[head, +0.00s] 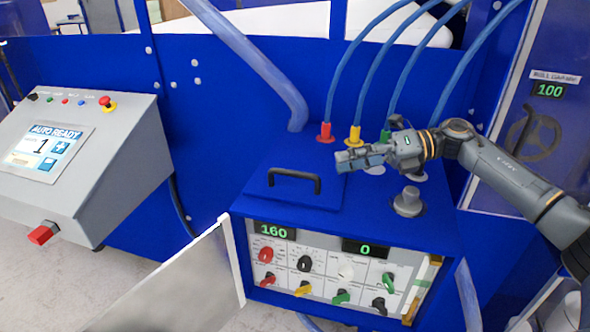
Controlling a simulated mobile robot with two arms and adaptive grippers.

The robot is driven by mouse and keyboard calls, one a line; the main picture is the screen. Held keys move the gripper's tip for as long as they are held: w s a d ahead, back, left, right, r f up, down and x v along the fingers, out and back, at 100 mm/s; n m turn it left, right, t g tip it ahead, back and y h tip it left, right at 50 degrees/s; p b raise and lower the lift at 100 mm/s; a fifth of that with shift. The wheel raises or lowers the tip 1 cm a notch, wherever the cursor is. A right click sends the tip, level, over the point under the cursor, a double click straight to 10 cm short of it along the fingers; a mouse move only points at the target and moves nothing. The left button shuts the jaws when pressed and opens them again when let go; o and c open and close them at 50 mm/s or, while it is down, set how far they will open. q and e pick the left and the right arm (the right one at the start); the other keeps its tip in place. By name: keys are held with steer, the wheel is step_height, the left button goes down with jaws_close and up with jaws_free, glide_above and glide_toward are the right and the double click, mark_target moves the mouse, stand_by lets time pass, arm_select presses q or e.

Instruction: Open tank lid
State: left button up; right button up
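The blue tank lid (263,189) lies flat on top of the blue tank cabinet (370,220) and looks closed. A black bar handle (295,173) stands up from the lid. My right gripper (345,161) reaches in from the right and points left, just beyond the lid's right edge. It is to the right of the handle and apart from it. The gripper is seen from the side, so I cannot tell whether its fingers are open or shut. My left gripper is out of view.
Blue hoses rise from red (325,133), yellow (354,136) and green fittings behind the gripper. A grey knob (408,202) stands right of the lid. An open panel door (190,285) hangs at the front. A grey control console (85,155) stands left.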

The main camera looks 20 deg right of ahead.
mark_target(293, 171)
steer(key=x, duration=0.2)
steer(key=p+x, duration=0.1)
steer(key=x, duration=0.1)
steer(key=p+x, duration=0.1)
steer(key=x, duration=0.1)
steer(key=shift+s+a+r, duration=0.15)
steer(key=shift+s+r, duration=0.05)
steer(key=shift+r, duration=0.2)
steer(key=p+x, duration=0.1)
steer(key=x, duration=0.1)
steer(key=p+x, duration=0.1)
steer(key=x, duration=0.2)
steer(key=shift+w+f, duration=0.15)
steer(key=shift+f, duration=0.05)
steer(key=shift+a+f, duration=0.1)
steer(key=shift+a, duration=0.15)
steer(key=shift+w+f, duration=0.1)
steer(key=shift+c, duration=0.2)
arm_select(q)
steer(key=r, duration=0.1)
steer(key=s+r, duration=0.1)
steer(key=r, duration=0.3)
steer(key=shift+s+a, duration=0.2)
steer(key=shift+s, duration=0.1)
arm_select(e)
jaws_close()
